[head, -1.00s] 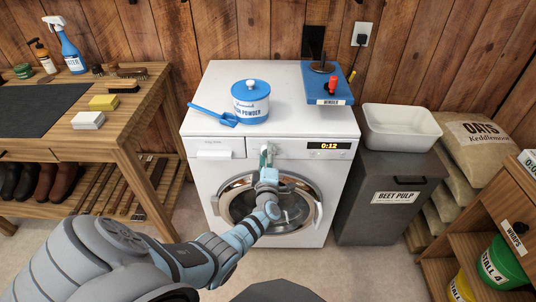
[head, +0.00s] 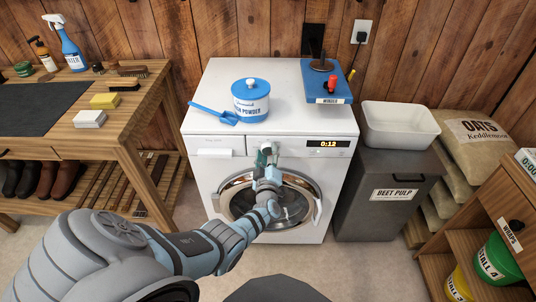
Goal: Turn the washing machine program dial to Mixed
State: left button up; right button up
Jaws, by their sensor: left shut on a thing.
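The white washing machine (head: 205,174) stands in the middle, with a round glass door and a lit display (head: 328,144) reading 0:12. My left gripper (head: 266,154) is at the control panel, left of the display, and shut on the program dial. The gripper's fingers cover the dial almost wholly, so its pointer and the program labels cannot be read. My left arm reaches in from the lower left, in front of the door. My right gripper is not in view.
A powder tub (head: 251,101), a blue scoop (head: 214,114) and a blue board with a red handle (head: 327,84) are on the machine's top. A wooden bench (head: 120,146) stands left. A grey beet pulp bin (head: 372,200) with a white tray (head: 400,125) stands right.

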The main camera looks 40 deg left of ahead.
pick_arm(q)
jog(key=shift+f, duration=0.1)
jog(key=o, duration=1.2)
jog(key=shift+c, duration=0.2)
jog(key=v, duration=1.2)
